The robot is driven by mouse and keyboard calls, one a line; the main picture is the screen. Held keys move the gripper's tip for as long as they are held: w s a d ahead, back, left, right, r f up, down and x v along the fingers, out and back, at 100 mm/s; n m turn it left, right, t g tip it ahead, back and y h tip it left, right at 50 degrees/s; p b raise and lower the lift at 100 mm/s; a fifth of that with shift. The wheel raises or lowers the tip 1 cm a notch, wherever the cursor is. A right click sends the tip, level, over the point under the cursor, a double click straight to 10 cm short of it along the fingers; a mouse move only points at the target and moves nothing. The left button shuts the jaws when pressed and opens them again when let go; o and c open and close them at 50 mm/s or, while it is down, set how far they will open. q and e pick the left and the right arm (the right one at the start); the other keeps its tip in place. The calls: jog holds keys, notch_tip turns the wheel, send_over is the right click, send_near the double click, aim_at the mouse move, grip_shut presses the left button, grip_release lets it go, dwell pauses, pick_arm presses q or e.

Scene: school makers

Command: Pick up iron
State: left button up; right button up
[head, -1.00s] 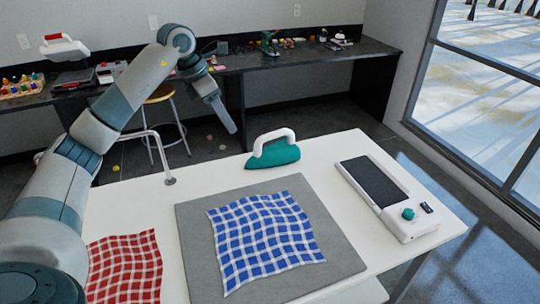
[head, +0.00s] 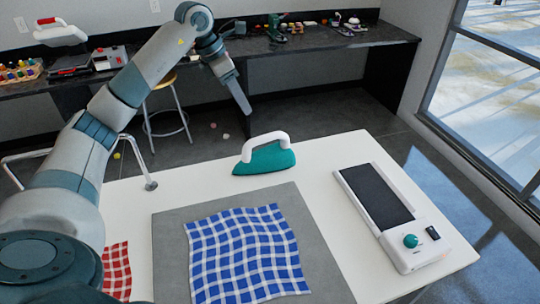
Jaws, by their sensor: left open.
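The iron (head: 265,158) has a teal body and a white handle. It stands on the white table near the far edge, just behind the grey mat, with its handle up. My left gripper (head: 246,108) is in the air above and behind the iron, pointing down, apart from it. It is open and empty, though seen from the side its fingers overlap. My right gripper is out of view.
A blue checked cloth (head: 244,255) lies on the grey mat (head: 172,240). A red checked cloth (head: 117,270) is partly behind my left arm. A white device with a dark plate (head: 390,215) stands on the right. A bench (head: 300,48) with several items lines the back wall.

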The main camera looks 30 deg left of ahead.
pick_arm(q)
jog(key=p, duration=0.5)
send_near(262, 137)
jog(key=x, duration=0.5)
jog(key=shift+a, duration=0.15)
jog(key=shift+w+f, duration=0.2)
jog(key=shift+f, duration=0.35)
jog(key=shift+w+d+f+p, duration=0.2)
jog(key=shift+d+f+p, duration=0.15)
jog(key=shift+f+p, duration=0.2)
jog(key=shift+p+x, duration=0.75)
jog(key=shift+x, duration=0.1)
jog(key=shift+p+x, duration=0.3)
jog(key=shift+x, duration=0.85)
jog(key=shift+a, duration=0.1)
